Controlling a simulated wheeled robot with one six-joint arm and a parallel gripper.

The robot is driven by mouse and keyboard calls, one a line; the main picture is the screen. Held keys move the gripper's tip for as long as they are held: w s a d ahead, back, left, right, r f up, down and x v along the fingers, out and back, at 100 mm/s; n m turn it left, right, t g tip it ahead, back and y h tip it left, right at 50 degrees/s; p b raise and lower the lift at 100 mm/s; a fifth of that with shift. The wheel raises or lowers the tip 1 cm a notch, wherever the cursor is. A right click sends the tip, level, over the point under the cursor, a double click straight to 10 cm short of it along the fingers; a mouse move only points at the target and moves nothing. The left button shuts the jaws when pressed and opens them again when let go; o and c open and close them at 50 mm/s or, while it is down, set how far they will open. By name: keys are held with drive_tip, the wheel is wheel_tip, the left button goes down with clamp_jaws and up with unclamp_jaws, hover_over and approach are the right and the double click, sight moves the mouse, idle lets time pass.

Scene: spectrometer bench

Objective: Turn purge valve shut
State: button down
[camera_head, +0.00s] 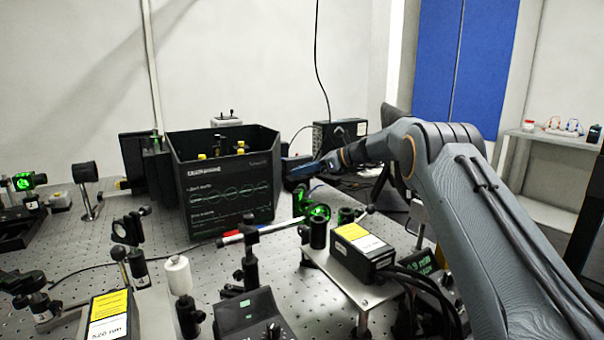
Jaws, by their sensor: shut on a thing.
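My gripper (300,171) reaches in from the right to the right side of the black box (225,192). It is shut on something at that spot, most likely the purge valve. The fingers and the box edge hide the held part, so I cannot make out the valve's handle or how far it is turned. The black box stands upright on the perforated bench, with printed curves on its front and an open top showing small yellow-topped parts.
A black laser box with a yellow label (362,246) stands on a raised plate below my arm. Several optic posts, a white cylinder (178,275) and a controller (250,316) crowd the front. A black instrument (340,134) stands behind my gripper. Bare bench shows at left (70,240).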

drive_tip(key=shift+r, duration=0.2)
drive_tip(key=c, duration=1.7)
unclamp_jaws()
drive_tip(key=shift+f, duration=0.1)
drive_tip(key=shift+b+v, duration=0.4)
drive_tip(key=shift+v, duration=3.5)
